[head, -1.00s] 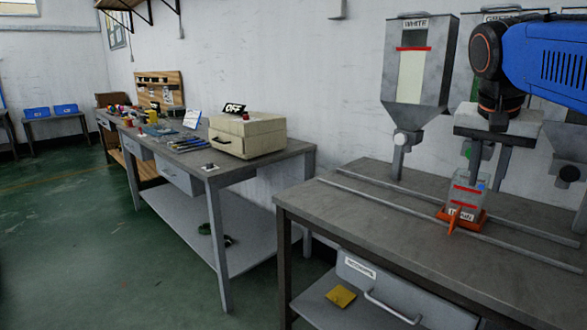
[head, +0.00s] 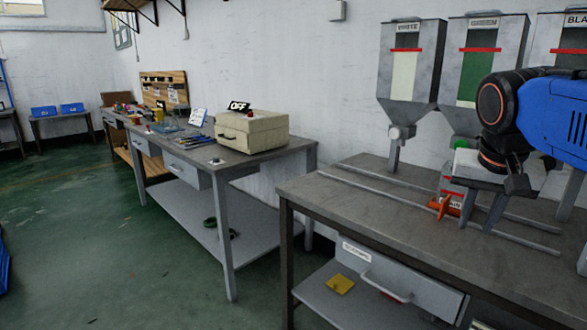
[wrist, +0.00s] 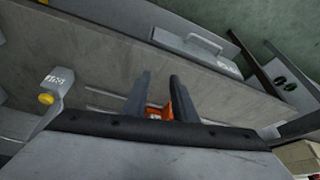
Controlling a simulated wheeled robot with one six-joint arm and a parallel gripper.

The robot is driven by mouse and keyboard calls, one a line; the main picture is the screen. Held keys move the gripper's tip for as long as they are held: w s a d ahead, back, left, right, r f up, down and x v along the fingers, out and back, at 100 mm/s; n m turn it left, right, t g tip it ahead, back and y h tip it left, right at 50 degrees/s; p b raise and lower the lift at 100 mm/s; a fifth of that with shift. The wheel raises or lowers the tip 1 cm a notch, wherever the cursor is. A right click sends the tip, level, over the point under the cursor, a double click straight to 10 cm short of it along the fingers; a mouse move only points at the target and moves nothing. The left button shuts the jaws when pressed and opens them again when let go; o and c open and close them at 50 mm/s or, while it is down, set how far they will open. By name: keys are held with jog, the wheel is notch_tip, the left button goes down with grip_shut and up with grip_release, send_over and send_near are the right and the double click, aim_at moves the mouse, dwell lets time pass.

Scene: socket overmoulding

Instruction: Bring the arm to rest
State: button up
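My gripper (head: 482,218) hangs below my blue arm over the right table, in front of the container. Its two fingers are apart, and it looks empty. In the wrist view the fingers (wrist: 160,98) show a gap, with orange visible beyond it. The clear container with red bands and a label (head: 453,193) stands in its orange holder (head: 445,208) on the rails. My gripper hides much of the container, and I cannot tell whether they touch.
Hoppers stand behind the right table: a white one (head: 407,75), a green one (head: 480,80) and another at the right edge. Rails (head: 380,192) run along the tabletop (head: 335,205). A beige box (head: 250,132) with an OFF sign sits on the left bench. The tabletop left of the holder is clear.

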jog(key=s+a+f+n, duration=0.2)
jog(key=s+f, duration=0.1)
jog(key=f, duration=0.3)
jog(key=s+a+f+n+y, duration=0.1)
jog(key=s+a+f+n, duration=0.1)
jog(key=s+f, duration=0.2)
jog(key=s+a+f+n+t+y, duration=0.1)
jog(key=s+f, duration=0.3)
jog(key=f, duration=0.5)
jog(key=shift+a+f+n, duration=0.3)
jog(key=shift+a+n, duration=0.2)
jog(key=shift+a, duration=0.25)
